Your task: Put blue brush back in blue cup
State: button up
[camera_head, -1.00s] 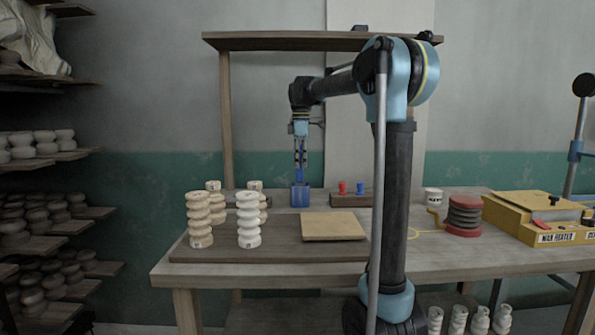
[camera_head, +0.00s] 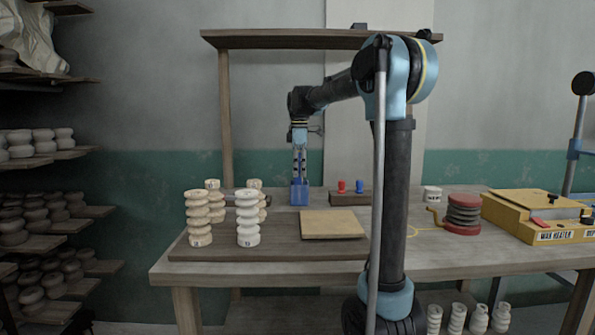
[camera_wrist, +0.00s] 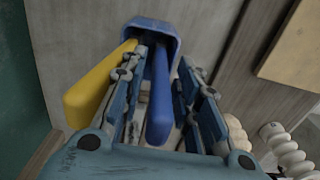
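The blue cup (camera_head: 299,195) stands upright at the back of the table, and its mouth shows in the wrist view (camera_wrist: 152,30). The blue brush (camera_wrist: 158,105) has its handle rising from the cup's mouth toward my gripper. My gripper (camera_head: 300,176) is pointed down right above the cup. In the wrist view its fingers (camera_wrist: 165,85) are spread on either side of the blue handle, with a clear gap on the right side. The brush's lower end is hidden inside the cup. A yellow handle (camera_wrist: 95,92) also leans out of the cup, outside the left finger.
A wooden block (camera_head: 349,198) with red and blue pieces stands right of the cup. Several stacked pale clay spools (camera_head: 247,220) stand on a dark board (camera_head: 270,253) in front, beside a tan slab (camera_head: 333,225).

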jog(key=shift+r, duration=0.1)
notch_tip(320, 180, up, 18)
jog(key=shift+a, duration=0.15)
dwell(0.6)
dwell(0.4)
